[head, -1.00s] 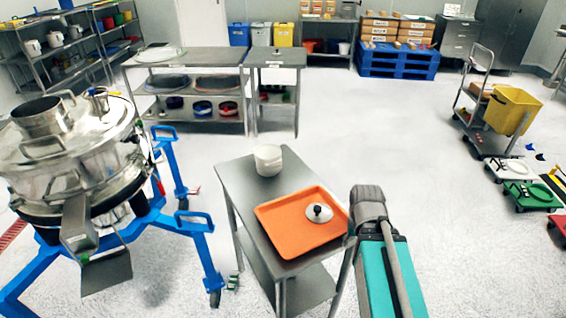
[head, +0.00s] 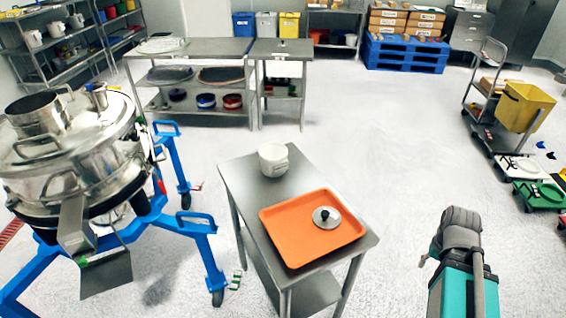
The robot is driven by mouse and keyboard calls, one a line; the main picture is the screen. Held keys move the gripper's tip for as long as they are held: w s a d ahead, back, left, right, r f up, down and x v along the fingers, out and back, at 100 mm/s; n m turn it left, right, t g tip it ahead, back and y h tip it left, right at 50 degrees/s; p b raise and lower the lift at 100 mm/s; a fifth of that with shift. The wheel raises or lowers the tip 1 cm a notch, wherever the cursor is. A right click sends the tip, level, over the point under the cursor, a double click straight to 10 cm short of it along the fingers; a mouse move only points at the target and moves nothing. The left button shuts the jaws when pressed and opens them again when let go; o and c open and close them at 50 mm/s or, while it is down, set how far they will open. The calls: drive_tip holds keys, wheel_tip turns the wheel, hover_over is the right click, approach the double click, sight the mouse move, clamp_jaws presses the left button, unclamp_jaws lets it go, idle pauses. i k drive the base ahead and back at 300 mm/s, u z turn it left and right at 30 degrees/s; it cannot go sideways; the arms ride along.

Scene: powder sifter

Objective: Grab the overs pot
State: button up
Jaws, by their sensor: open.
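A white pot (head: 273,160), which I take for the overs pot, stands upright at the far end of a small steel table (head: 240,185). Its top faces up and it looks uncovered. A round metal lid with a dark knob (head: 326,217) lies on an orange tray (head: 290,247) at the near end of the same table, apart from the pot. My arm rises at the lower right, clear of the table's right side. I cannot make out my gripper's fingers. Nothing of mine touches the pot.
A large steel sifter (head: 75,165) on a blue wheeled frame (head: 180,222) stands close left of the table. Steel benches (head: 205,62) stand behind. A trolley with a yellow tub (head: 525,108) and low dollies (head: 540,193) are at the right. Floor between is clear.

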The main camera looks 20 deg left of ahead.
sight(274, 157)
drive_tip(key=z, duration=0.05)
drive_tip(key=k, duration=1.35)
drive_tip(key=u, duration=1.25)
drive_tip(key=i, duration=0.85)
drive_tip(key=u, duration=0.05)
